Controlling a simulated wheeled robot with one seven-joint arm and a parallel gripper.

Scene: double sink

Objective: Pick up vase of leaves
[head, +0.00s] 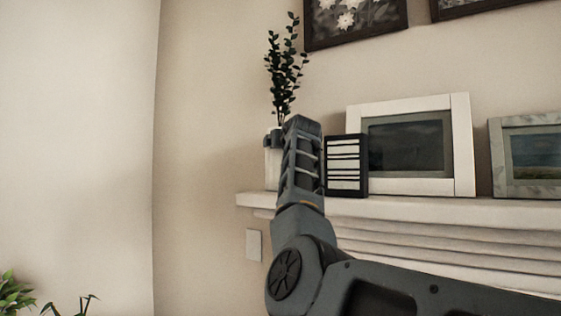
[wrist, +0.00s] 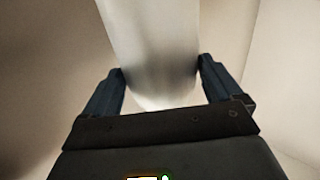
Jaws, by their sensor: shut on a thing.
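The vase of leaves (head: 271,166) is a white vase with dark green leafy stems, upright at the left end of the mantel shelf in the head view. My gripper (head: 273,140) is at the vase's upper part, and my arm hides much of its right side. In the wrist view, the white vase (wrist: 155,50) fills the space between the two fingers of my gripper (wrist: 160,78). The fingers are shut on it, one on each side. I cannot tell whether the vase's base touches the shelf.
The white mantel shelf (head: 430,208) runs to the right. A black box with white stripes (head: 346,188) stands just right of my arm. A white picture frame (head: 461,140) and a grey frame (head: 503,160) lean farther right.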

